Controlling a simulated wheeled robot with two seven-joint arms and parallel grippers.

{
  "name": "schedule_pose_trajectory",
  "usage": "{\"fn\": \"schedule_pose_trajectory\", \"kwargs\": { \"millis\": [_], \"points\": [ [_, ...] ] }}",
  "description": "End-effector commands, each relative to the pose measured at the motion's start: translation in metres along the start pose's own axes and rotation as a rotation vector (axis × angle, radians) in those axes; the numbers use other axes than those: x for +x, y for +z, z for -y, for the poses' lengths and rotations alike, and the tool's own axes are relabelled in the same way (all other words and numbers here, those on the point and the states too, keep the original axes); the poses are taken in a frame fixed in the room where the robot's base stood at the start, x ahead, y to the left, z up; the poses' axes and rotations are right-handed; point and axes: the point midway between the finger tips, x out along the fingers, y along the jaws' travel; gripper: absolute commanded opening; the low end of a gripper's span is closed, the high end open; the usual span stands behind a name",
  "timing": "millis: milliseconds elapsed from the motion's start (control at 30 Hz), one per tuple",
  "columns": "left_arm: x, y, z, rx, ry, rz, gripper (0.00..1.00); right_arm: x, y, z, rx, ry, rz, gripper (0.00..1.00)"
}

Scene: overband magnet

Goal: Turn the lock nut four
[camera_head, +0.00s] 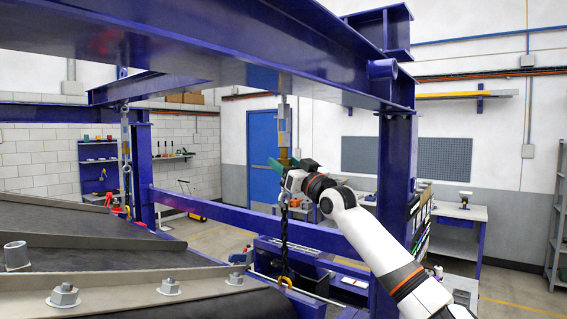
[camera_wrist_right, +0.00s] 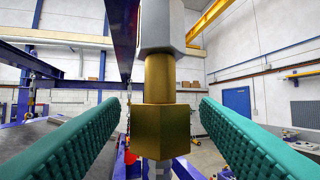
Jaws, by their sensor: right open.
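A brass hex nut (camera_wrist_right: 160,131), which appears to be the lock nut, sits on a vertical threaded rod in the middle of the right wrist view. A brass collar (camera_wrist_right: 159,80) and a grey block (camera_wrist_right: 160,25) are above it. In the head view the grey hanger (camera_head: 284,125) drops from the blue beam, with the brass part small behind my gripper. My right gripper (camera_wrist_right: 161,110) is open, its green ribbed fingers spread left and right of the brass parts with clear gaps on both sides. It also shows in the head view (camera_head: 278,166). My left gripper is not in view.
Blue beams (camera_head: 200,50) pass overhead and a blue post (camera_head: 396,170) stands right of the hanger. A dark chain (camera_head: 284,235) hangs below it. Another hanger (camera_head: 126,150) is at left. The conveyor (camera_head: 80,230) fills the lower left.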

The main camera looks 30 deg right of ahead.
Motion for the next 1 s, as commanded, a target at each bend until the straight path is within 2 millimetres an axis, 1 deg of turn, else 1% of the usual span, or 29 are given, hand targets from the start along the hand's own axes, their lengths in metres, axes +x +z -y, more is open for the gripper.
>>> {"fn": "schedule_pose_trajectory", "kwargs": {
  "millis": [33, 333, 733, 1000],
  "points": [
    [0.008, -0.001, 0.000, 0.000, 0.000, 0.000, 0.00, -0.005, -0.002, 0.000, -0.001, 0.001, 0.002, 0.56],
    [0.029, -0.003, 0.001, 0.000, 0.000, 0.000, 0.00, -0.023, 0.004, 0.000, 0.001, 0.000, 0.002, 0.56],
    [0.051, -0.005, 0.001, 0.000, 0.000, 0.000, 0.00, -0.049, 0.014, 0.000, -0.001, -0.001, 0.002, 0.56],
    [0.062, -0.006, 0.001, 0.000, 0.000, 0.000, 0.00, -0.066, 0.021, 0.001, -0.001, -0.001, 0.001, 0.56]
  ]
}}
